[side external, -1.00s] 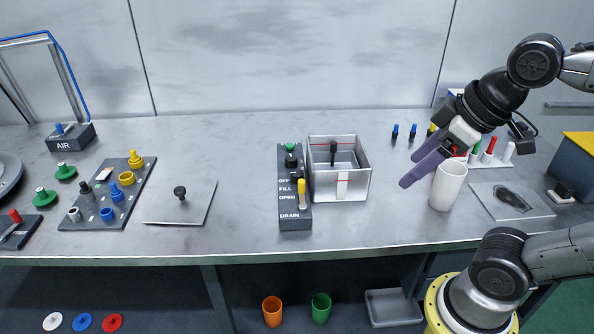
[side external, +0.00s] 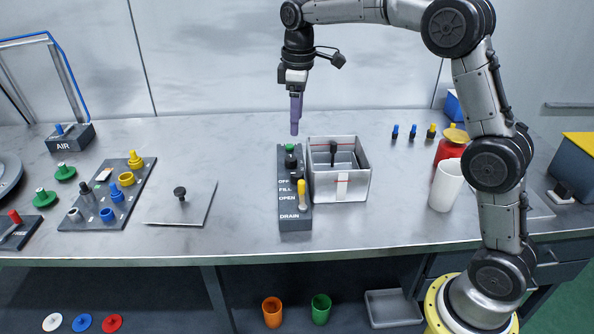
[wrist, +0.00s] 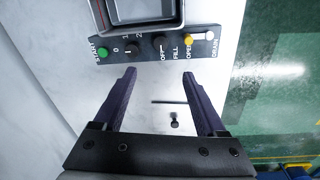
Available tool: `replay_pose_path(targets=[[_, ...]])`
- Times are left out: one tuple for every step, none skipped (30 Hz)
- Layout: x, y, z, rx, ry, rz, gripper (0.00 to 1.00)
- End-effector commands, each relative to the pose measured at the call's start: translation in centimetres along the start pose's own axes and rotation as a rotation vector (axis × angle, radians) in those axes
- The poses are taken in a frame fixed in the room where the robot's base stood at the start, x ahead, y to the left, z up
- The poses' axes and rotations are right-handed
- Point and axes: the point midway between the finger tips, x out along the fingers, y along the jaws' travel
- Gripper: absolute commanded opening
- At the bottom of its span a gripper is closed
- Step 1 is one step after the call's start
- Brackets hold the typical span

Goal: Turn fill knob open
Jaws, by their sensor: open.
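The dark control panel (side external: 294,222) stands mid-bench, against the left side of a metal tank. In the wrist view the panel (wrist: 148,50) crosses the top, with a green START button (wrist: 103,52), a black numbered knob (wrist: 131,48), the black fill knob (wrist: 160,47) by the OFF, FILL and OPEN labels, and a yellow drain handle (wrist: 190,38). The fill knob is small and its exact angle is hard to tell. My gripper (side external: 295,131) hangs above the panel's far end, fingers down. It is open and empty; in the wrist view its fingertips (wrist: 160,74) are apart, short of the panel.
The metal tank (side external: 360,185) has a black-handled part inside. A flat plate (side external: 165,215) with a black knob lies left of the panel. A white cup (side external: 446,188) and a red container (side external: 447,152) stand to the right. Bare bench lies between plate and panel.

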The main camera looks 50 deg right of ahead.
Motion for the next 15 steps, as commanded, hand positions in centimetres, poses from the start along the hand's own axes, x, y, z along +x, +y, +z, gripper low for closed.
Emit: replay_pose_path(targets=[[1.2, 0.2, -0.1, 0.003, -0.019, -0.015, 0.74], [1.7, 0.2, -0.1, 0.003, -0.026, -0.021, 0.74], [2.2, 0.2, 0.0, 0.005, -0.034, -0.027, 0.74], [2.5, 0.2, 0.0, 0.005, -0.038, -0.03, 0.74], [2.7, 0.3, 0.0, 0.006, -0.04, -0.032, 0.74], [3.0, 0.3, 0.0, 0.007, -0.041, -0.033, 0.74], [3.2, 0.3, 0.1, 0.007, -0.041, -0.033, 0.74], [3.5, 0.3, 0.1, 0.008, -0.041, -0.033, 0.74], [4.0, 0.2, 0.1, 0.008, -0.042, -0.034, 0.74], [4.4, 0.2, 0.2, 0.008, -0.042, -0.034, 0.74], [4.9, 0.2, 0.2, 0.008, -0.043, -0.034, 0.74], [5.6, 0.1, 0.3, 0.008, -0.043, -0.034, 0.74], [6.2, 0.1, 0.3, 0.008, -0.044, -0.035, 0.74], [6.8, 0.1, 0.3, 0.008, -0.043, -0.034, 0.74], [7.6, 0.1, 0.3, 0.008, -0.044, -0.035, 0.74]])
